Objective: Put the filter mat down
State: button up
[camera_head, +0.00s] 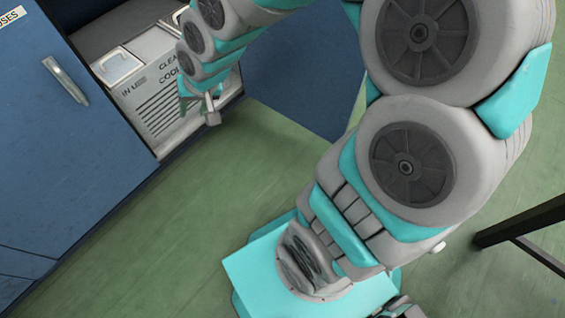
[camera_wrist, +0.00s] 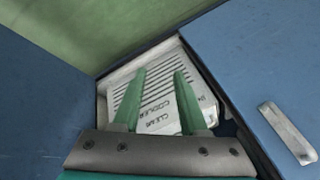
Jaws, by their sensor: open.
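My gripper (camera_head: 202,110) is at the open cabinet, in front of a pale cooler unit (camera_head: 160,107) with dark slots and the words "CLEAN" and "COOLER". In the wrist view its two green fingers (camera_wrist: 160,74) are apart, with nothing held between them. The slotted face (camera_wrist: 152,94) shows behind and between the fingers. A pale, square-edged piece (camera_head: 118,65) lies at the unit's upper left, above the words "IN USE". I cannot tell whether this piece is the filter mat. No other mat is clear in either view.
A blue cabinet door (camera_head: 65,130) with a metal handle (camera_head: 65,82) stands left of the opening; another blue panel (camera_head: 305,75) is on its right. The green floor (camera_head: 200,220) in front is clear. A dark frame leg (camera_head: 520,222) stands at the right.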

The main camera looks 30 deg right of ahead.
jog(key=s+d+r+n+g+h, duration=0.1)
jog(key=s+d+g, duration=0.1)
jog(key=s, duration=0.6)
jog(key=s+d+r+n+g+h, duration=0.1)
jog(key=s+d+r+g, duration=0.1)
jog(key=s, duration=0.7)
jog(key=s+d+r+g, duration=0.2)
jog(key=s+d, duration=0.2)
jog(key=s, duration=0.4)
jog(key=shift+s+r+n+h, duration=0.2)
jog(key=shift+s+n+h, duration=0.2)
